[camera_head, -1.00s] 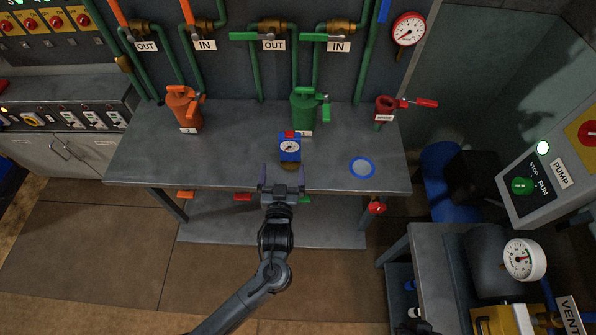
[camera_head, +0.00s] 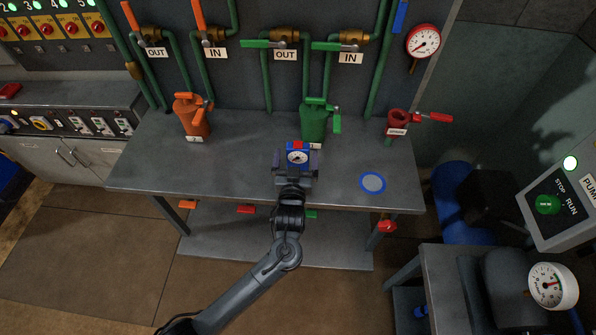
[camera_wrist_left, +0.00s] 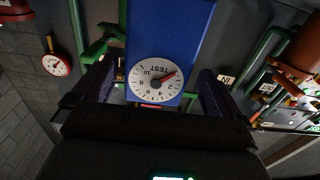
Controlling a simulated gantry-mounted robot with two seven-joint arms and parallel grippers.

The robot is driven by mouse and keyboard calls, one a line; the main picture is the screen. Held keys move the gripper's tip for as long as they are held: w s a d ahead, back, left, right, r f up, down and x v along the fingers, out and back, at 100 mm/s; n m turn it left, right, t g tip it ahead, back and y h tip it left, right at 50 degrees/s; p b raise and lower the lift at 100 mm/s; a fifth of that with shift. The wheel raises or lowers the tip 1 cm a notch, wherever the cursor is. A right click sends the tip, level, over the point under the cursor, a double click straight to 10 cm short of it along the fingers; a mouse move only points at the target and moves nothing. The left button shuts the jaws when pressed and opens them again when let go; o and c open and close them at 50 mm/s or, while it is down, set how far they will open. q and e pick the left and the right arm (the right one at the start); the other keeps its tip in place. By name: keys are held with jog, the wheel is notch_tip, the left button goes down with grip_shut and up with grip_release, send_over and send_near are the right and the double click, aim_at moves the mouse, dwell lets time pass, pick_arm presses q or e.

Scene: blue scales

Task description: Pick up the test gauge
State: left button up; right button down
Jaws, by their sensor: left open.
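The test gauge (camera_head: 298,157) is a small blue block with a white dial and a red top, on the grey workbench in the head view. In the left wrist view the test gauge (camera_wrist_left: 160,60) is large and close, its dial marked TEST. My left gripper (camera_head: 297,163) is open, with one finger on each side of the gauge. Both fingers also show beside the gauge in the wrist view (camera_wrist_left: 158,92). Whether they touch it I cannot tell. My right gripper does not show.
On the workbench (camera_head: 240,170) stand an orange canister (camera_head: 192,116), a green canister (camera_head: 314,122) and a red holder (camera_head: 398,124). A blue-rimmed disc (camera_head: 373,182) lies right of the gauge. Green pipes with valves run along the back wall. The bench's left front is clear.

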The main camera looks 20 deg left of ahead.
pick_arm(q)
jog(key=shift+b+x, duration=0.3)
jog(key=shift+x, duration=1.6)
jog(key=shift+d+r, duration=0.1)
jog(key=shift+d, duration=0.05)
jog(key=shift+c, duration=0.2)
jog(key=c, duration=1.7)
